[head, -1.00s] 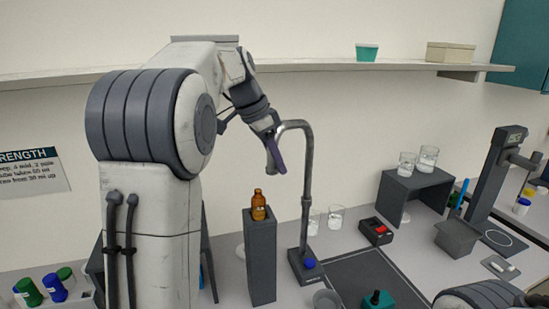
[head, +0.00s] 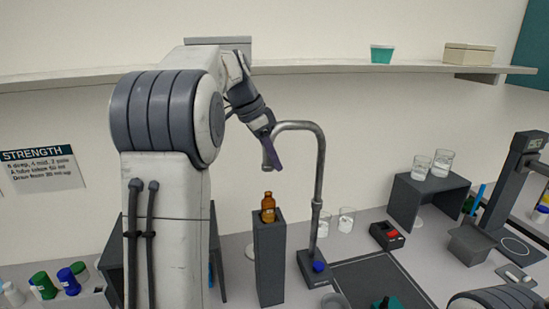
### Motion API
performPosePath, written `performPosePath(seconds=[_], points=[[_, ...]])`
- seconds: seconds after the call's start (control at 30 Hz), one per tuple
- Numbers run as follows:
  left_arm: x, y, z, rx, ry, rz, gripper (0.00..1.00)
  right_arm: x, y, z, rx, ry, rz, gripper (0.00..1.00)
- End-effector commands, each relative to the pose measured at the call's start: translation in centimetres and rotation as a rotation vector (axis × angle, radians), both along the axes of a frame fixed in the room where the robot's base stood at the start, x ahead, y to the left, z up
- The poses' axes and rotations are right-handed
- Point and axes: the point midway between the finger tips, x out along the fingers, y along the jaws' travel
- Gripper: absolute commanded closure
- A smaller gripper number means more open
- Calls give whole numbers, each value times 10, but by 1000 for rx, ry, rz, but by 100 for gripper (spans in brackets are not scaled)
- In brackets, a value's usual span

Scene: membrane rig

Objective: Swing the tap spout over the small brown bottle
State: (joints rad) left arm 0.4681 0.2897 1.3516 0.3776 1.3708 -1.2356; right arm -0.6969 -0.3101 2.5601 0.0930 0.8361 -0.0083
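The tap (head: 318,185) is a grey post with a curved spout (head: 298,126), rising from a dark base with a blue button (head: 319,267). Its spout arches left, and its down-turned end appears above the small brown bottle (head: 268,208) in the head view. Exact alignment in depth is hard to judge. The bottle stands upright on a tall dark grey block (head: 270,262). My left gripper (head: 273,153) is at the spout's outer end, with a purple finger alongside it. Whether its fingers are closed on the spout cannot be seen.
Glass beakers (head: 346,220) stand behind the tap. A dark stand (head: 428,200) with beakers on top and a red-switch box (head: 387,235) are to the right. A dark mat (head: 380,282) lies right of the tap base. A shelf (head: 330,67) runs along the wall above.

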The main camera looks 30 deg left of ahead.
Motion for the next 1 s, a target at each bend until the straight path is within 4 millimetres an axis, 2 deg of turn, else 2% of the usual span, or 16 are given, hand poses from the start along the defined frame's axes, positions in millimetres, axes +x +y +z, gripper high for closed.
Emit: performPosePath(seconds=[0.03, 0.07, 0.1, 0.47, 0.57, 0.77, 1.0], points=[[0, 1, 1, 3, -2, 2, 53, 0, 0, 0, 0, 0, 0, 50], [0, 1, 1, 2, -2, 1, 41, 0, 0, 0, 0, 0, 0, 50], [0, 0, 1, 2, -2, 1, 39, 0, 0, 0, 0, 0, 0, 50], [0, 0, 4, 2, 0, -1, 39, 0, 0, -1, 0, 0, 0, 50], [-3, 4, 14, 3, -2, -1, 39, 0, 0, -4, 0, 0, -1, 50], [-15, 14, 51, 4, -4, 0, 39, 0, 0, -8, 0, 0, -1, 50], [-25, 24, 87, 2, 0, 1, 39, 0, 0, -4, 0, 0, -1, 50]])
